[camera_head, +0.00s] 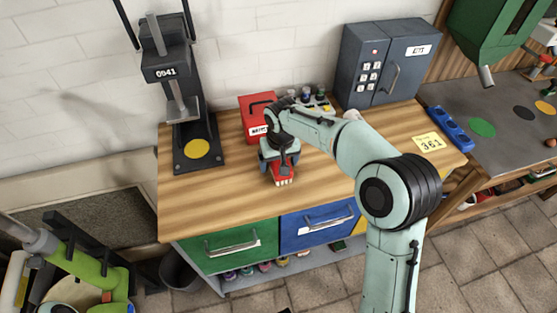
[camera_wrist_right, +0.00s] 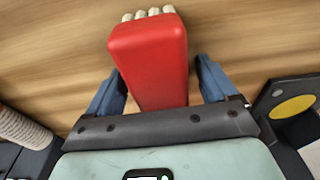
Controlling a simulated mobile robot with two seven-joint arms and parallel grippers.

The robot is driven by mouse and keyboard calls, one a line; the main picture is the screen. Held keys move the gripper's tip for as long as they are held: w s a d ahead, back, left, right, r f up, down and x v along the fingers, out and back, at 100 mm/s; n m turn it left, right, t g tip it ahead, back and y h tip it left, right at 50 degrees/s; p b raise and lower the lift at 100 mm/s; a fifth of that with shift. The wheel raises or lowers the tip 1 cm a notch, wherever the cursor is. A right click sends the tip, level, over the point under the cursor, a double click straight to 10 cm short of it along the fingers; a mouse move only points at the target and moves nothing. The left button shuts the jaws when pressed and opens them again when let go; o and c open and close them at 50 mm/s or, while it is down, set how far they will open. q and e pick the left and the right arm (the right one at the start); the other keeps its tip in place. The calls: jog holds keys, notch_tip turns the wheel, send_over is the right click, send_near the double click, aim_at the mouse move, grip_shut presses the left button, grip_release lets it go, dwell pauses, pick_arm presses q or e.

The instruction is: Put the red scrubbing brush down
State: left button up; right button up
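The red scrubbing brush (camera_head: 281,175) is at the middle of the wooden workbench (camera_head: 220,190), its pale bristles facing the front edge. In the head view it appears at or very near the bench top; exact contact is hard to see. My right gripper (camera_head: 279,163) points down over it. In the right wrist view the brush (camera_wrist_right: 150,60) lies between the two blue fingers (camera_wrist_right: 157,85). A narrow gap shows beside the right-hand finger, so the gripper looks open around the brush. The left-hand finger is very close to its side. My left gripper is not in view.
A red box (camera_head: 256,112) and several small bottles (camera_head: 306,95) stand behind the brush. A dark press (camera_head: 185,100) stands at left, a grey safe (camera_head: 385,62) at back right. A yellow note (camera_head: 430,143) lies at right. The bench's front left is clear.

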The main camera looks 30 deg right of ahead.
notch_tip(320, 180, up, 13)
jog(key=s+p, duration=0.1)
jog(key=s, duration=0.1)
jog(key=shift+s+a, duration=0.35)
jog(key=shift+a, duration=0.05)
dwell(0.6)
